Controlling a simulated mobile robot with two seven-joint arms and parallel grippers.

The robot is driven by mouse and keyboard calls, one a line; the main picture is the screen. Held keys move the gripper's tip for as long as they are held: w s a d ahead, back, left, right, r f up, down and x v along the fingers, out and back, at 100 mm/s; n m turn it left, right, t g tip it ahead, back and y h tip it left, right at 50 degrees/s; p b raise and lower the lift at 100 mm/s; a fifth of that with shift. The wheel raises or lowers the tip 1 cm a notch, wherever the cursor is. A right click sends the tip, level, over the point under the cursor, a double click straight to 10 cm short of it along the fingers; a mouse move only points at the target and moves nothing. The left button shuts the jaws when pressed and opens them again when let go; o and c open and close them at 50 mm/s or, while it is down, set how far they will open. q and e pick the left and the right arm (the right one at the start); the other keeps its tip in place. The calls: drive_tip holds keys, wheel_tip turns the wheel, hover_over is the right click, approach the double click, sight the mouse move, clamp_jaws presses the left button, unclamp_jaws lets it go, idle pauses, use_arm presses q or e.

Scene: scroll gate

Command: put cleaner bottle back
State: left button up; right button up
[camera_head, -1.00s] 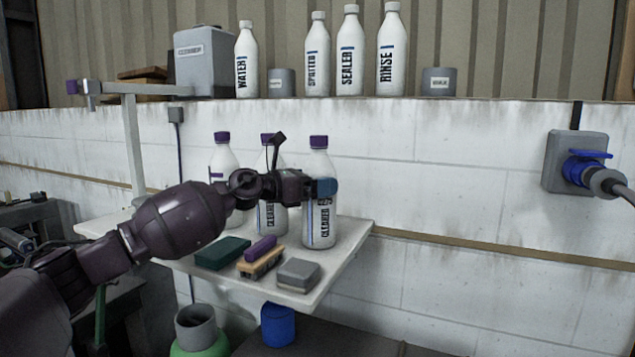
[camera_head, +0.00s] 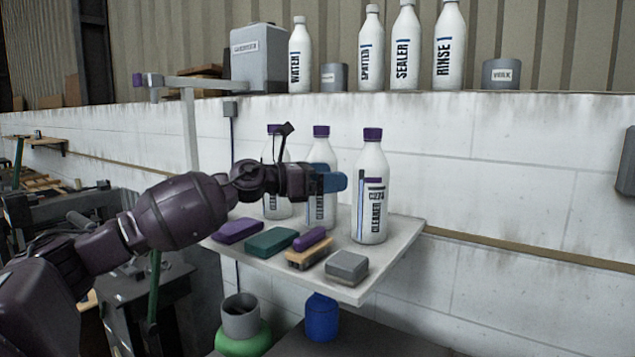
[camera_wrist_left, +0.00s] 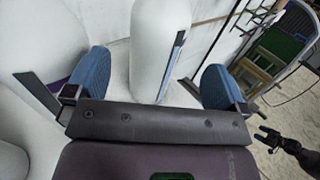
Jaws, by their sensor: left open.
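Three white cleaner bottles with purple caps stand upright on the small white wall shelf (camera_head: 405,250): the right one (camera_head: 370,200), the middle one (camera_head: 321,150) and the left one (camera_head: 275,205). My left gripper (camera_head: 333,181) is in front of the middle bottle and hides part of it. It is open, with blue fingertips. In the left wrist view a white bottle (camera_wrist_left: 160,45) shows between its spread fingers (camera_wrist_left: 155,85); I cannot tell if they reach around it. What seems to be my right gripper (camera_wrist_left: 270,138) is small at the right edge there.
A purple block (camera_head: 238,231), a green block (camera_head: 271,243), a brush (camera_head: 309,250) and a grey block (camera_head: 347,267) lie along the shelf's front. White bottles such as the rinse bottle (camera_head: 449,50) stand on the ledge above. A blue container (camera_head: 321,318) is below.

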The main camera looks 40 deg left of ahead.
use_arm(q)
drive_tip(key=shift+v, duration=1.3)
